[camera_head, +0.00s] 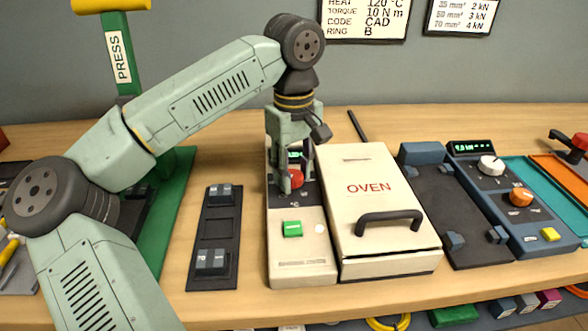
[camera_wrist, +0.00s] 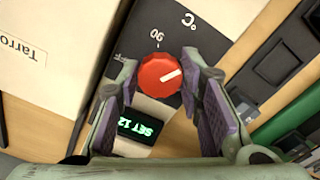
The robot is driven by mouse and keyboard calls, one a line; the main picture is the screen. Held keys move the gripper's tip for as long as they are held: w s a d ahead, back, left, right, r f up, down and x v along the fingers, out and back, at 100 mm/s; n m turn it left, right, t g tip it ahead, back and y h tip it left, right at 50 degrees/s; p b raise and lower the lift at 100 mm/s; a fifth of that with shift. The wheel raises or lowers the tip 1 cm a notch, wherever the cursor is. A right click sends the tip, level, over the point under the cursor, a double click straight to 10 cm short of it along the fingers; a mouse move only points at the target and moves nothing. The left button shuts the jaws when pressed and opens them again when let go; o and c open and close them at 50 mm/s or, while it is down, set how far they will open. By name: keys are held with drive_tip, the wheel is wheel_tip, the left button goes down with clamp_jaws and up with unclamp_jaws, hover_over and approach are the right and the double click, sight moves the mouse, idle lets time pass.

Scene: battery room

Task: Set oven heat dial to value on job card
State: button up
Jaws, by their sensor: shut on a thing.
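The oven's control panel (camera_head: 300,245) stands left of the cream oven box (camera_head: 372,165) on the bench. Its red heat dial (camera_head: 297,178) shows between the fingers of my gripper (camera_head: 291,183). In the wrist view the red dial (camera_wrist: 158,76) has a white pointer mark, with "90" and "°C" printed on the panel beside it. My gripper is shut on the dial, one finger on each side.
A green button (camera_head: 292,229) sits lower on the control panel. A dark rack (camera_head: 216,236) lies to the left, beside the green press (camera_head: 170,205). Right of the oven are a dark fixture (camera_head: 445,205) and a blue unit with dials (camera_head: 515,205).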

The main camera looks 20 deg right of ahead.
sight(294, 176)
drive_tip(key=shift+m, duration=0.5)
drive_tip(key=o, duration=1.2)
drive_tip(key=shift+c, duration=0.2)
wheel_tip(294, 176, up, 12)
drive_tip(key=shift+s, duration=0.1)
